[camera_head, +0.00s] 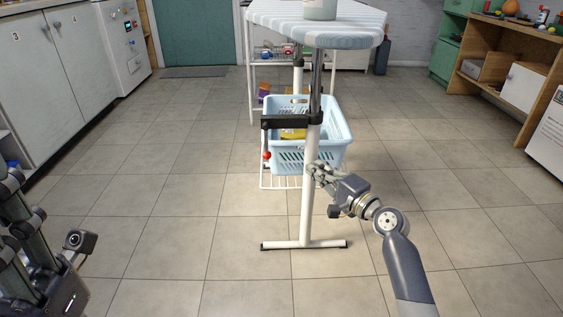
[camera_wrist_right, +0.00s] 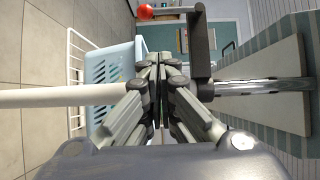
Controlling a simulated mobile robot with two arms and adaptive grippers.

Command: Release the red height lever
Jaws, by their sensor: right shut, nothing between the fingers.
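The red height lever has a red ball knob (camera_head: 267,155), low at the left end of the black bracket (camera_head: 290,122) on the ironing board's white leg (camera_head: 308,195). In the right wrist view, the knob (camera_wrist_right: 145,11) is at the top, beside the black bracket arm (camera_wrist_right: 197,45). My right gripper (camera_head: 314,170) is shut and empty, by the leg below the bracket and apart from the knob. Its closed fingers (camera_wrist_right: 160,70) hide part of the leg. My left gripper (camera_head: 22,205) shows partly at the left edge; its fingertips are unclear.
The striped ironing board (camera_head: 330,38) carries a pale container. A light blue laundry basket (camera_head: 340,150) sits on a white wire rack (camera_head: 275,184) behind the leg. The leg's foot (camera_head: 300,244) spreads on the tiled floor. Floor left and right of the board is clear.

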